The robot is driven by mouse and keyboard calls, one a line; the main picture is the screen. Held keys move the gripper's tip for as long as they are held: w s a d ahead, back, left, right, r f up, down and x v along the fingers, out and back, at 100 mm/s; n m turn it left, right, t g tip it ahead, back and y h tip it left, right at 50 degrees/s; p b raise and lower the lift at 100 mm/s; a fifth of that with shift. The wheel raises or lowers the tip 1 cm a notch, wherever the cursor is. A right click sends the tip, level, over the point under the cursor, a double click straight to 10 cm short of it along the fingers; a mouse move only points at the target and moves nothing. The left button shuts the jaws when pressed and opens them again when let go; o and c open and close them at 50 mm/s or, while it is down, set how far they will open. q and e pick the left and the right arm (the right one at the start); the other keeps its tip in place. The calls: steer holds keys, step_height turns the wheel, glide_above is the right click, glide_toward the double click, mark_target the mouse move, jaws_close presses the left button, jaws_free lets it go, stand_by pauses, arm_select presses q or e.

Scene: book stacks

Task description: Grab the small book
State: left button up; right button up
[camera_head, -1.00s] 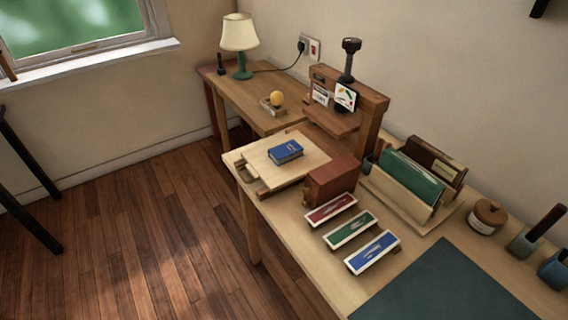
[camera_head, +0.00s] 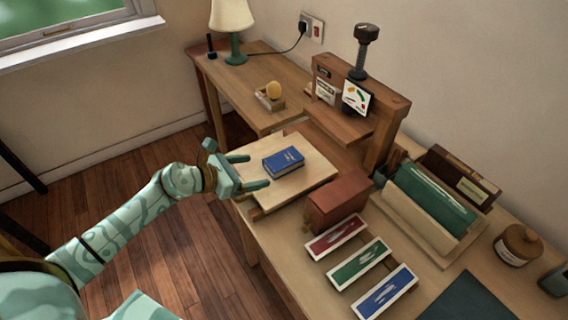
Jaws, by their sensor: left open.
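The small blue book (camera_head: 284,161) lies flat on a pale wooden board (camera_head: 312,178) at the near left end of the desk. My left gripper (camera_head: 257,172) is open and empty, just left of the book. Its two fingers point right toward the book, and a small gap seems to lie between fingertips and book. The gripper covers the left part of the board. My right gripper is not in view.
A red-brown box (camera_head: 338,200) stands right of the board. A wooden press (camera_head: 360,104) rises behind it. Red, green (camera_head: 358,262) and blue trays lie in front, and a file holder (camera_head: 428,208) stands to the right. A lamp (camera_head: 232,25) stands behind.

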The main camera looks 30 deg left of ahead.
mark_target(267, 167)
arm_select(q)
steer(key=shift+x, duration=0.8)
steer(key=b+x, duration=0.1)
steer(key=x, duration=0.4)
steer(key=shift+w+d+r+b, duration=0.1)
steer(key=shift+w+r+b, duration=0.1)
steer(key=shift+b, duration=0.15)
steer(key=shift+s, duration=0.1)
steer(key=shift+r, duration=0.1)
steer(key=c, duration=1.1)
